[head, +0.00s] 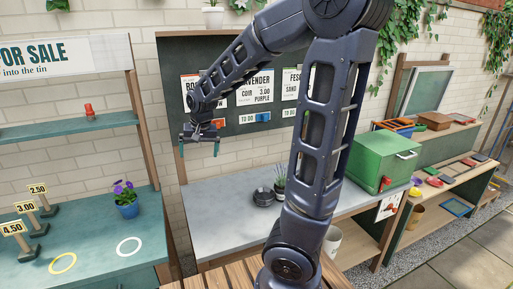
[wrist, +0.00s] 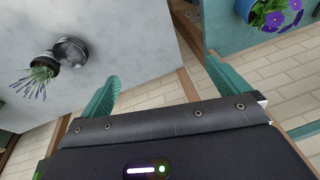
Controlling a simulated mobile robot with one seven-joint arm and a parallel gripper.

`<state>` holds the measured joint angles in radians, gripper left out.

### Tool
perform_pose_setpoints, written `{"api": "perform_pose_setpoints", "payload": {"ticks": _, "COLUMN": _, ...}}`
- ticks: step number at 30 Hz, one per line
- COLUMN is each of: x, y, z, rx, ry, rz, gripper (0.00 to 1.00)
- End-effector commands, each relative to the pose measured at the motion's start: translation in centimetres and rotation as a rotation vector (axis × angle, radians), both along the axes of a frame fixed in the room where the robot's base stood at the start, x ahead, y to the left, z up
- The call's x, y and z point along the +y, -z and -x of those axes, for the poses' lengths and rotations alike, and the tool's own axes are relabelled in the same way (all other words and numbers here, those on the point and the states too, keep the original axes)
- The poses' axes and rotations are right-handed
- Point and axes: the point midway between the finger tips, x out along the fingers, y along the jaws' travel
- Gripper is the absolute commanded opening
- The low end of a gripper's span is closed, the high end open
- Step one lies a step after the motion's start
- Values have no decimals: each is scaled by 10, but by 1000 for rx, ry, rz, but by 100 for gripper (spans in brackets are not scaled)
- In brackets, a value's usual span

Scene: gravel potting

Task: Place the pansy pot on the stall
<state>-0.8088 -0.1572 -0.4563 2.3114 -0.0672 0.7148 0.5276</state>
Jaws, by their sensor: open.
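The pansy pot is a blue pot (head: 126,208) with purple flowers, standing upright on the teal stall (head: 95,262) at the left in the head view. In the wrist view the blue pot (wrist: 250,12) is at the upper right, cut by the edge. My gripper (head: 201,148) is open and empty in front of the dark board, to the right of the pot and above it. Its two teal fingers (wrist: 160,92) are apart with nothing between them. A white ring (head: 129,246) and a yellow ring (head: 63,263) lie on the stall in front of the pot.
Price signs (head: 30,222) stand on the stall's left. A lavender pot (head: 279,184) and a dark round thing (head: 264,196) are on the grey bench (head: 215,215). A green box (head: 383,160) stands at its right end. A stall shelf (head: 60,131) holds a small red item (head: 89,111).

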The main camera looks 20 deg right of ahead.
Motion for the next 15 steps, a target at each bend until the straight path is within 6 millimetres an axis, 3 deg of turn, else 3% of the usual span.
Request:
{"api": "perform_pose_setpoints", "payload": {"ticks": 6, "x": -48, "y": -28, "z": 33, "rx": -27, "ry": -21, "rz": -22, "gripper": 100}}
{"api": "perform_pose_setpoints", "payload": {"ticks": 15, "x": -98, "y": -58, "z": 88, "rx": -84, "ry": -60, "rz": -5, "gripper": 100}}
